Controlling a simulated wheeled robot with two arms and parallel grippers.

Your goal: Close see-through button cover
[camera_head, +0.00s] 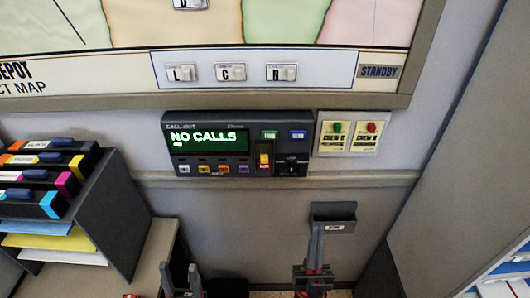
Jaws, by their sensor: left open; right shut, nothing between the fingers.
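The dark call-out unit (240,145) is on the wall, its green screen (208,140) reading "NO CALLS". My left gripper (181,278) is open and empty at the bottom edge, below the unit. My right gripper (316,246) is shut and empty, pointing up below the unit's right end, apart from it.
A two-switch plate (347,138) with green and red tips is right of the unit. A small grey wall holder (345,222) is close to my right gripper. A dark rack (112,220) with colored binders stands at left. A map board (300,92) hangs above.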

